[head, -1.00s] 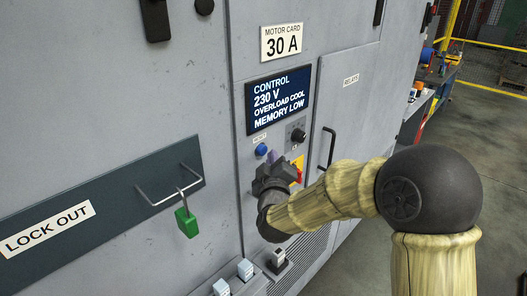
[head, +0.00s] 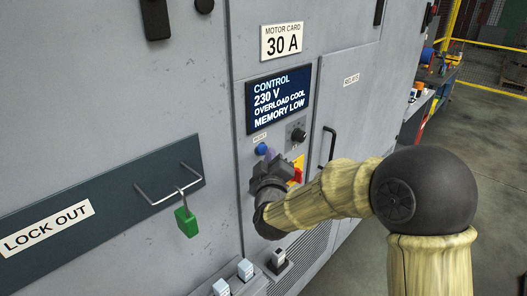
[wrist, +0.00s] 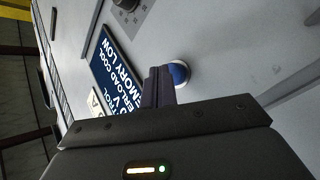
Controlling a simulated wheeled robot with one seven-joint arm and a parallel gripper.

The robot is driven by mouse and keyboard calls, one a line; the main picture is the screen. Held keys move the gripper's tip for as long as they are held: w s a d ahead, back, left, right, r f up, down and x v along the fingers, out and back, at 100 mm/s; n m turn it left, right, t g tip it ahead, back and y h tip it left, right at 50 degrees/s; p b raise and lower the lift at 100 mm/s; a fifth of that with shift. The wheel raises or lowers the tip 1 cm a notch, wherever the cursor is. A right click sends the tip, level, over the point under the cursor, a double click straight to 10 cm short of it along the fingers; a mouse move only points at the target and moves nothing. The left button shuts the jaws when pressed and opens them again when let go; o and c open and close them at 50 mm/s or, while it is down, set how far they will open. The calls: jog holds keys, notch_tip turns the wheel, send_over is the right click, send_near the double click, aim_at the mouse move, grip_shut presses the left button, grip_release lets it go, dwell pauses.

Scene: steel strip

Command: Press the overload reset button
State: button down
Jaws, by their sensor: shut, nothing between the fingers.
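The blue round reset button (head: 261,149) sits on the grey cabinet front, under a small label and below the display. In the wrist view the blue button (wrist: 179,74) shows in a pale ring, just beyond and right of my fingertips. My gripper (head: 269,155) is shut and empty, its purple-grey fingers pointing up at the button from just below. In the wrist view my gripper (wrist: 158,72) partly covers the button's left edge. I cannot tell whether the fingertips touch it.
The display (head: 279,98) reads "OVERLOAD COOL". A dark knob (head: 298,135) is right of the button, and a red-and-yellow switch (head: 297,172) is beside my wrist. A door handle (head: 328,147) stands out further right. A green padlock (head: 186,222) hangs at left.

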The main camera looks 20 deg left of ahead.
jog(key=shift+w+a, duration=0.2)
jog(key=shift+a, duration=0.4)
dwell(1.0)
jog(key=shift+d, duration=0.1)
jog(key=shift+s+d+b, duration=0.2)
jog(key=shift+d+b, duration=0.1)
jog(key=shift+d, duration=0.15)
jog(key=shift+s+d+b, duration=0.2)
jog(key=shift+d+b, duration=0.05)
jog(key=shift+d, duration=0.2)
jog(key=d, duration=0.1)
jog(key=s+d+b, duration=0.1)
jog(key=d, duration=0.1)
jog(key=s+d+b, duration=0.1)
jog(key=shift+d, duration=0.25)
dwell(0.3)
jog(key=shift+w, duration=0.15)
jog(key=shift+s, duration=0.2)
